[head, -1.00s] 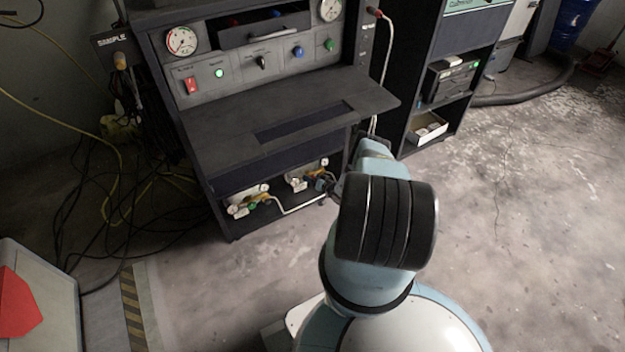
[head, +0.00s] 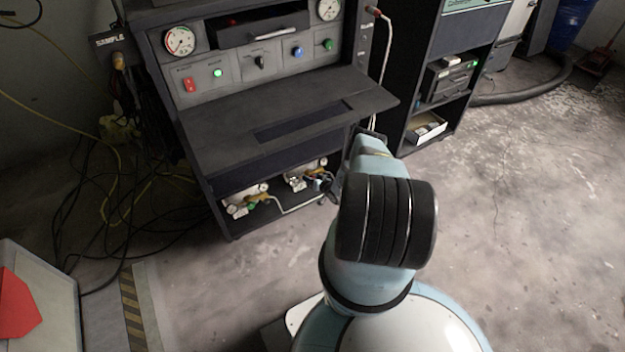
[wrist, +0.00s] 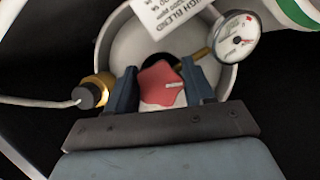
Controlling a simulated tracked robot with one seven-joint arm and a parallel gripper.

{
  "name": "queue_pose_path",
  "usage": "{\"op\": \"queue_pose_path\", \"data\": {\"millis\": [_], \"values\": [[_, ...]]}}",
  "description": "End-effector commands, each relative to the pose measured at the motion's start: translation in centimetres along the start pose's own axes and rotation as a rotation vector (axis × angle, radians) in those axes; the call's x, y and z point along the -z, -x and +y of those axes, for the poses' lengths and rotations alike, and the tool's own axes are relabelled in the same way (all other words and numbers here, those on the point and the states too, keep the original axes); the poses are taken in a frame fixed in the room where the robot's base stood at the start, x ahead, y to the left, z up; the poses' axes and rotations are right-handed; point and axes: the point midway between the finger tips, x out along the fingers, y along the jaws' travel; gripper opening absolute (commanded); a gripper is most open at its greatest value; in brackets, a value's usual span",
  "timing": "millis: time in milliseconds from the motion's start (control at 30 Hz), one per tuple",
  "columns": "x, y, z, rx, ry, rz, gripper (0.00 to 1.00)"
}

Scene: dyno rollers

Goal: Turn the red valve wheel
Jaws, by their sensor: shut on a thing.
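The red valve wheel (wrist: 158,84) shows in the wrist view, with a pale mark on its face. My gripper (wrist: 162,92) has one blue finger on each side of the wheel and is shut on it. A round grey body with a collar (wrist: 112,42) stands behind the wheel. In the head view my gripper is mostly hidden by my own arm, at the right end of the cabinet's lower shelf. The red wheel cannot be made out there.
A gauge (wrist: 236,36) and a brass fitting with a hose (wrist: 98,88) sit close beside my fingers. The cabinet's desk ledge (head: 220,120) overhangs the lower shelf with its valve assemblies (head: 245,202). Open floor (head: 530,220) lies to the right.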

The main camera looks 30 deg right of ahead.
Motion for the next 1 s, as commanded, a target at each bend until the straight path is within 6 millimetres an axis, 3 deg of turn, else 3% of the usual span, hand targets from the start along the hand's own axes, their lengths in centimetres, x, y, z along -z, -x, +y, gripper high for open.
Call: {"op": "queue_pose_path", "data": {"millis": [233, 600, 633, 867, 1000], "values": [[-0.09, 0.10, 0.16, -0.046, 0.102, -0.004, 0.22], [-0.16, 0.17, 0.25, -0.053, 0.114, -0.005, 0.22], [-0.16, 0.17, 0.25, -0.053, 0.114, -0.005, 0.55], [-0.08, 0.12, 0.19, -0.051, 0.114, -0.003, 0.76], [-0.05, 0.11, 0.18, -0.051, 0.114, -0.002, 0.76]]}}
